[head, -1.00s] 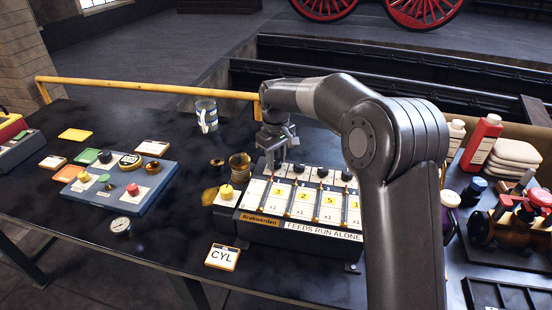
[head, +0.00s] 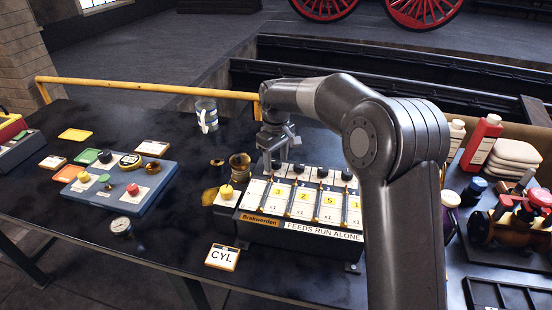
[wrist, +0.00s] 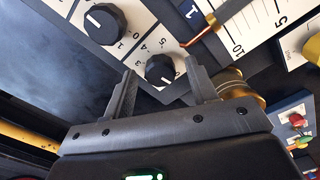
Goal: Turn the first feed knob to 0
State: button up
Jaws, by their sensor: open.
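The oiler box (head: 300,236) has a row of black feed knobs along its back edge, above cards reading 3, 2, 5 and 1. The first feed knob (head: 276,165) is at the left end, partly behind my gripper (head: 280,154). In the wrist view my gripper (wrist: 163,76) is open, with one finger on each side of the first knob (wrist: 160,69). I cannot tell whether the fingers touch it. A white mark shows on this knob, with printed dial numbers around it. A second black knob (wrist: 105,23) is to the upper left, outside the fingers.
A yellow knob (head: 226,191) and a brass cup (head: 240,166) are left of the knob row. A mug (head: 206,115) stands behind. Bottles (head: 481,142) stand at right.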

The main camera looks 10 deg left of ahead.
aim_at(277, 162)
notch_tip(277, 162, up, 11)
dwell(0.6)
jog(key=shift+f, duration=0.15)
jog(key=s+d+r+m+t, duration=0.1)
jog(key=s+d+r+m, duration=0.25)
jog(key=s+d, duration=0.45)
jog(key=s+d+r+m+t, duration=0.2)
jog(key=s+d+r, duration=0.3)
jog(key=d, duration=0.6)
jog(key=s+d+f+m+t, duration=0.1)
jog(key=s+d+f+m, duration=0.2)
jog(key=s+d, duration=0.3)
jog(key=s+d+f+m+t, duration=0.1)
jog(key=s+d+f+m, duration=0.2)
jog(key=s, duration=1)
jog(key=d+f, duration=0.2)
jog(key=d, duration=0.1)
jog(key=shift+s+d+f+m+t, duration=0.2)
jog(key=shift+s+d+m+t, duration=0.05)
jog(key=shift+m+t, duration=0.1)
